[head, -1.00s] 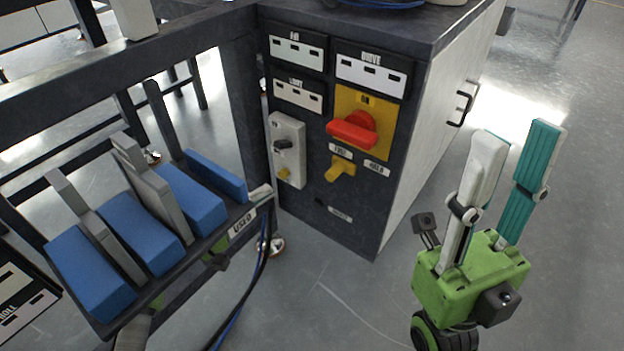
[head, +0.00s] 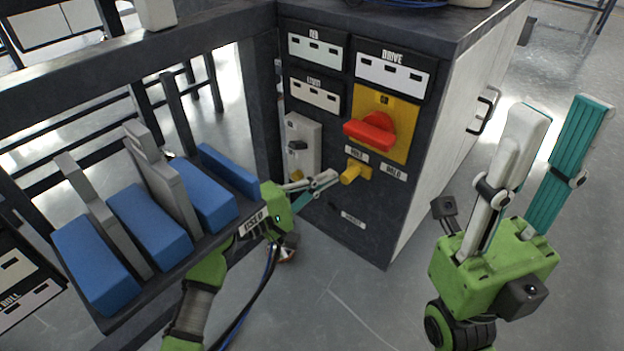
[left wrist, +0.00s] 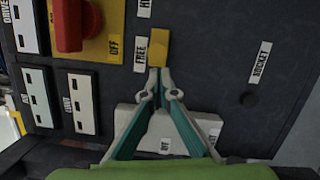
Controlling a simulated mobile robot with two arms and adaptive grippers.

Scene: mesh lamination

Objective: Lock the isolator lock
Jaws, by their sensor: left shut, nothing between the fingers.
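The isolator is a red rotary handle (head: 371,132) on a yellow plate (head: 397,108) on the dark cabinet front; part of it shows in the left wrist view (left wrist: 68,25). Below it is the small yellow lock (head: 350,173), with white labels above and to its right. In the left wrist view the lock (left wrist: 160,44) is beside a label reading FREE (left wrist: 140,52). My left gripper (head: 336,179) is shut and empty, its fingertips (left wrist: 159,76) right at the lock's near end; contact is unclear. My right gripper (head: 556,106) is open and empty, away from the cabinet.
A grey switch box (head: 302,140) is left of the isolator, behind my left fingers. A rack with blue blocks (head: 147,222) stands at left, close to my left arm. Dark cables hang below. Floor right of the cabinet is clear.

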